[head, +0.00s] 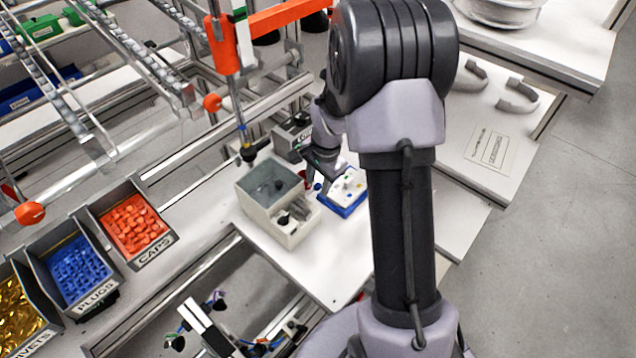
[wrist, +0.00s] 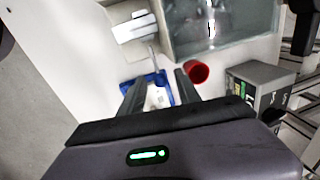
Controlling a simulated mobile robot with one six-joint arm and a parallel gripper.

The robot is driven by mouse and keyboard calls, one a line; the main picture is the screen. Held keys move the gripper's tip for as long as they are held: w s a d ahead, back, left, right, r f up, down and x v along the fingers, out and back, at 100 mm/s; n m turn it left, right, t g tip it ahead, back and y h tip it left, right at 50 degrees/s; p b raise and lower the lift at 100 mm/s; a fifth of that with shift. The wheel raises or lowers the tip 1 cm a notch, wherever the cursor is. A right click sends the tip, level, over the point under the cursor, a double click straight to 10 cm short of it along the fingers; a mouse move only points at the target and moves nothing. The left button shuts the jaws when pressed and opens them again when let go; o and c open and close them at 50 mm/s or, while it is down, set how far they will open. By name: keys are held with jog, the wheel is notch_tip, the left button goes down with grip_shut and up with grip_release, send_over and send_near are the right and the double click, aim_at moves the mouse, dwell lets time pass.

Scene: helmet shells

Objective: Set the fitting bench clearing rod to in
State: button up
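My gripper (wrist: 160,80) is open, its two dark fingers apart with no object visible gripped between them. In the head view my gripper (head: 316,178) is small and partly hidden by my arm, over the bench by a blue tray (head: 346,209) with a white top and small coloured pieces. The blue tray (wrist: 129,86) also shows between and beyond the fingers in the wrist view. A red cylinder (wrist: 197,71) stands just right of the right finger. A thin grey bar (wrist: 153,58) runs below a white-and-grey block (wrist: 136,27); I cannot tell whether it is the clearing rod.
A cream two-compartment box (head: 292,236) stands left of the blue tray, with dark items in its front part. A grey labelled box (head: 291,137) stands behind. An orange overhead arm (head: 222,46) carries a hanging tool. Bins of caps (head: 134,224) and plugs (head: 72,270) sit left.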

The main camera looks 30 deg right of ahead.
grip_shut()
dwell(1.5)
